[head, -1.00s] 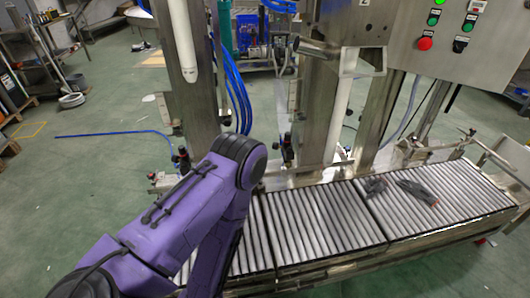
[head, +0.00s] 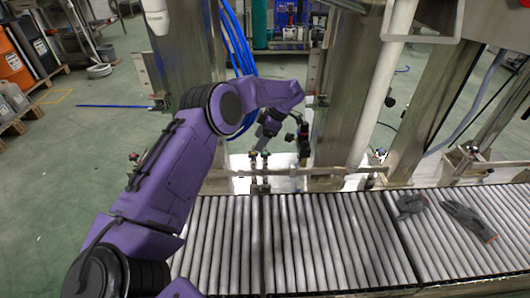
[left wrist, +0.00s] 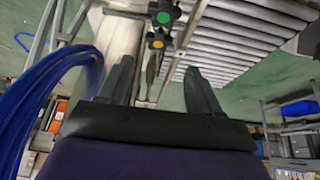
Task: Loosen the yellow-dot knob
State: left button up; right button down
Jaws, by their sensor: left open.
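The yellow-dot knob (left wrist: 158,44) is a dark star-shaped knob with a yellow centre. In the left wrist view it lies just beyond my left gripper, in line with the gap between the fingers. My left gripper (left wrist: 158,66) is open, with nothing between its fingertips. A similar knob with a green dot (left wrist: 164,17) sits just above it in that view. In the head view my left gripper (head: 263,142) points down at the metal frame behind the roller conveyor, partly hidden by my arm. The dot colours cannot be made out there. My right gripper is out of view.
The roller conveyor (head: 330,240) runs along the front, with dark gloves (head: 465,219) at its right. Steel columns (head: 345,95) and blue hoses (head: 236,45) stand behind. In the left wrist view, blue hoses (left wrist: 50,95) pass close on the left.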

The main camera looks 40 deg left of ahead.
aim_at(253, 153)
pick_arm(q)
jog(key=shift+w+r+h, duration=0.25)
jog(key=shift+w+h, duration=0.05)
jog(key=shift+w, duration=0.2)
jog(key=shift+t, duration=0.3)
jog(key=x, duration=0.6)
jog(key=shift+s+f+b, duration=0.25)
jog(key=shift+f+b, duration=0.15)
jog(key=c, duration=1)
